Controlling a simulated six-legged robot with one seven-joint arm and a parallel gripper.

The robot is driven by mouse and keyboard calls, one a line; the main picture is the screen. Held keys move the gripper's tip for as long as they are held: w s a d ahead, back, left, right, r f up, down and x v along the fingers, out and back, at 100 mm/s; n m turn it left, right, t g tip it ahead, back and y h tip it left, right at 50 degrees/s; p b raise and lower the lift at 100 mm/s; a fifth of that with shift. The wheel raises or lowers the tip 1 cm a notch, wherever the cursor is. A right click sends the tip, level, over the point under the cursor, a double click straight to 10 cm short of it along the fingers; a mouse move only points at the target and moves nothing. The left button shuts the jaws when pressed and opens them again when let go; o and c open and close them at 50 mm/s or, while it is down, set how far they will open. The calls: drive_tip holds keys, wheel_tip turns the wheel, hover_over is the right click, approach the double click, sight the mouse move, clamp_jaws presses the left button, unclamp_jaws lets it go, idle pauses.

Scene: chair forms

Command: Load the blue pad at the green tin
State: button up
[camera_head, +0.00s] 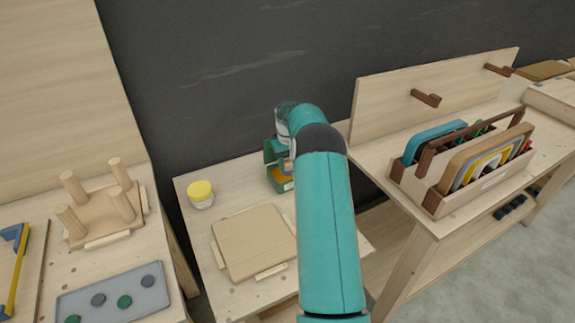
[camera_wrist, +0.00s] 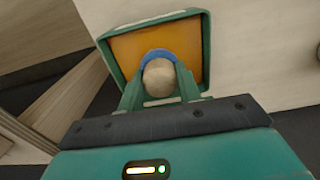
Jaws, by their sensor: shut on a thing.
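The green tin (camera_wrist: 203,40) is a squarish open tin with an orange surface (camera_wrist: 185,38) inside. In the head view the tin (camera_head: 273,182) stands at the back right of the low middle table, partly hidden by my arm. My gripper (camera_wrist: 160,90) is over the tin, its green fingers shut on the round pale knob (camera_wrist: 158,79) of the blue pad. A blue rim of the pad (camera_wrist: 155,54) shows beyond the knob, against the orange. Whether the pad touches the orange surface cannot be told. In the head view my arm hides the pad.
A yellow-lidded jar (camera_head: 201,194) and a square wooden board (camera_head: 252,242) are on the same table. A wooden caddy (camera_head: 440,205) with coloured boards stands on the right bench. A pegged wooden piece (camera_head: 100,210) and a grey tray (camera_head: 140,298) are on the left.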

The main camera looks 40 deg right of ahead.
drive_tip(key=shift+r, duration=3.15)
drive_tip(key=shift+s, duration=0.1)
